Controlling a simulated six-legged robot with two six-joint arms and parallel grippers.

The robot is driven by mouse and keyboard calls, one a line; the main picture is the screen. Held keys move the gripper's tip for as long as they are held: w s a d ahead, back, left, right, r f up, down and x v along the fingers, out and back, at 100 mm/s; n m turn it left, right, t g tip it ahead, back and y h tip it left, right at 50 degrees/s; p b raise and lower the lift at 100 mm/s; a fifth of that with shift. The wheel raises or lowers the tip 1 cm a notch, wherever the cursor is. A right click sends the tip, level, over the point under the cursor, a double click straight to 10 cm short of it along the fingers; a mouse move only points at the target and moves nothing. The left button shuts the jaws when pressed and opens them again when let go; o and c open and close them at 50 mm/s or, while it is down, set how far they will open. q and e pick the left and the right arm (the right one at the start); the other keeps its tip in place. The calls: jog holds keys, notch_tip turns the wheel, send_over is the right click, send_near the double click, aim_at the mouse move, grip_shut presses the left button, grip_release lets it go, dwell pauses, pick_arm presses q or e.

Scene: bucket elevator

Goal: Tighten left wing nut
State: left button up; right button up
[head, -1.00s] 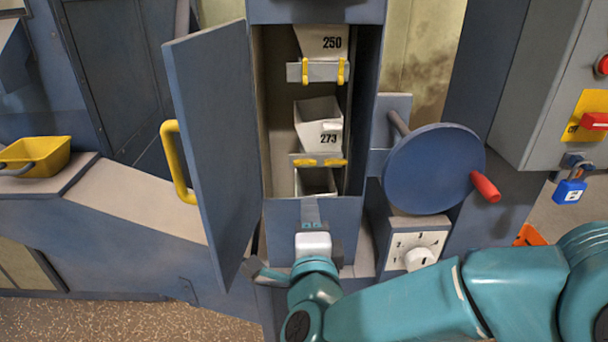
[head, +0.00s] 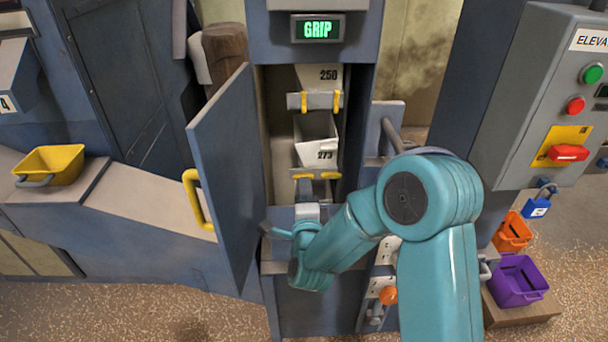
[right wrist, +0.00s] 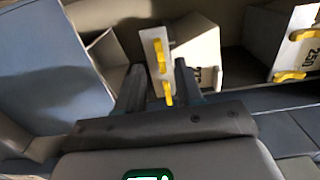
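In the head view a bucket marked 273 (head: 315,150) sits inside the open elevator. Its grey bracket carries a left wing nut (head: 303,177) and a right wing nut (head: 331,175), both yellow and lying level. My right gripper (head: 312,192) is just below and in front of the bracket. In the right wrist view its two fingers (right wrist: 159,68) are apart, on either side of the bracket. The left wing nut (right wrist: 160,55) appears near the fingertips and the right wing nut (right wrist: 167,92) between the fingers. I cannot tell whether either is touched. My left gripper is out of view.
The blue door (head: 228,160) stands open on the left. Bucket 250 (head: 318,76) hangs above with upright yellow wing nuts. A display (head: 318,28) reads GRIP. A control box (head: 545,100), an orange bin (head: 512,232) and a purple bin (head: 517,282) are at right.

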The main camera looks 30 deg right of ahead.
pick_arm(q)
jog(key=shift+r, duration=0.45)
pick_arm(e)
jog(key=x, duration=0.3)
jog(key=shift+w+d, duration=0.15)
jog(key=shift+w, duration=0.2)
